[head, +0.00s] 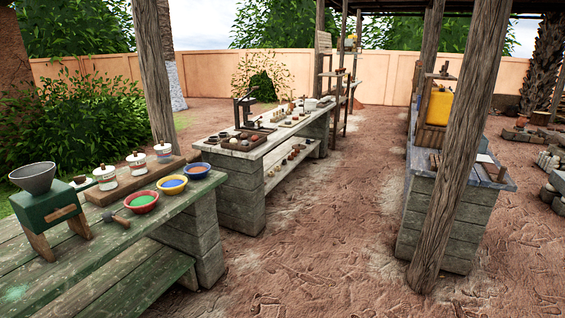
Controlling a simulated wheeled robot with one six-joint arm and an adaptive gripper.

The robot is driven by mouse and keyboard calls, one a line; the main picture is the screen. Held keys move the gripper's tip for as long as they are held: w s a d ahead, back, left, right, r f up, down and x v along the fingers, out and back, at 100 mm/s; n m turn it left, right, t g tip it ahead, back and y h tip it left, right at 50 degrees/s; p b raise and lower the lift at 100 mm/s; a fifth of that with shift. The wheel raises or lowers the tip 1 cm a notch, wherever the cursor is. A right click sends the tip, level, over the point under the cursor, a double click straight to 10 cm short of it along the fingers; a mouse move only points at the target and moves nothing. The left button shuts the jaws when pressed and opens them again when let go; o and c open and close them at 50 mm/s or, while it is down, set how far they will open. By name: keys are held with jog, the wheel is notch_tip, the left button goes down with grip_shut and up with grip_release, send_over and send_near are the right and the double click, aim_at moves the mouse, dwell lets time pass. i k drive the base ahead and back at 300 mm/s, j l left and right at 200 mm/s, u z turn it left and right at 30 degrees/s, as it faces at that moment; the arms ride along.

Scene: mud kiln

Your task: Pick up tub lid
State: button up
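I cannot make out for certain which thing is the tub lid. Three small white lidded jars stand on a wooden board on the green table at the left: the near jar (106,179), the middle jar (137,166) and the far jar (163,153). Each has a red band and a knobbed lid on top. A yellow container (440,106) stands on the right-hand counter; its top is too small to tell whether it has a lid. My gripper is not in view.
The green table (75,240) also holds a grinder with a grey funnel (36,178) and three bowls of colour, one being the red bowl (142,203). Wooden posts, one the right post (460,150), stand beside the counters. Open dirt floor (330,210) lies between.

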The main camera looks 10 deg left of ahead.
aim_at(104, 170)
jog(key=i, duration=1.85)
jog(key=i+l+u, duration=0.1)
jog(key=i+u, duration=0.4)
jog(key=i+l+u, duration=0.25)
jog(key=i+u, duration=0.2)
jog(key=i+l+u, duration=0.35)
jog(key=u, duration=0.15)
jog(key=i+l+u, duration=0.3)
jog(key=l+u, duration=0.2)
jog(key=i+l+u, duration=0.15)
jog(key=l+u, duration=0.35)
jog(key=l, duration=1.3)
jog(key=k+j+z, duration=0.35)
jog(key=i+l, duration=0.05)
jog(key=l, duration=0.05)
